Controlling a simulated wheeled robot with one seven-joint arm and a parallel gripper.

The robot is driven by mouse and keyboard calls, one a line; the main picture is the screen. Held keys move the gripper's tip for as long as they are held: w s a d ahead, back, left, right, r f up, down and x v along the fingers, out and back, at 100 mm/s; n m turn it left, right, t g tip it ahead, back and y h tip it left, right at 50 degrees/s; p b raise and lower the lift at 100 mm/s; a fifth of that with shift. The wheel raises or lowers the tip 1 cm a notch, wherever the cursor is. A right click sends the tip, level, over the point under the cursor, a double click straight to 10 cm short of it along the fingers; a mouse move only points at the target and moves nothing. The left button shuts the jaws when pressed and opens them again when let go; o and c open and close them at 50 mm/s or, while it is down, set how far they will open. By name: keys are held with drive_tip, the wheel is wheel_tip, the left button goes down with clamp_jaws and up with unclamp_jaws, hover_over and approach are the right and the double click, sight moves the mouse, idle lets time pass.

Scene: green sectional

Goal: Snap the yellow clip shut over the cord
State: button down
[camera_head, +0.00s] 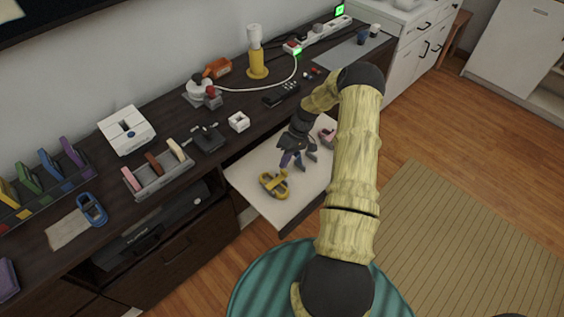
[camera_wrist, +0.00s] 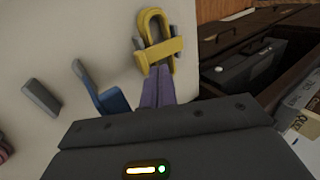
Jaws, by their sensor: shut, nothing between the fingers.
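The yellow clip (camera_head: 273,185) lies on a pale pulled-out board below the dark counter. In the wrist view the yellow clip (camera_wrist: 158,50) is a rounded loop with a wide band across it and grey parts beside it. My gripper (camera_head: 291,163) is low over the board, to the upper right of the clip. In the wrist view my gripper (camera_wrist: 157,76) has its purple fingers together and empty, their tips at the clip's near end; I cannot tell whether they touch. A white cord (camera_head: 270,88) runs along the counter. I cannot see a cord in the clip.
The pale board (camera_head: 250,165) also bears a blue hooked piece (camera_wrist: 113,101), a grey block (camera_wrist: 42,95) and a pink item (camera_head: 327,134). The dark counter (camera_head: 105,188) behind holds a grey tray (camera_head: 157,182), a black remote (camera_head: 281,95) and a yellow-based lamp-like item (camera_head: 257,62).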

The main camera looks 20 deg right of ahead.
drive_tip(key=shift+w+d+f, duration=0.1)
drive_tip(key=shift+d+f, duration=0.2)
drive_tip(key=shift+f, duration=0.1)
idle(0.4)
drive_tip(key=shift+r+p, duration=0.35)
drive_tip(key=shift+r, duration=0.45)
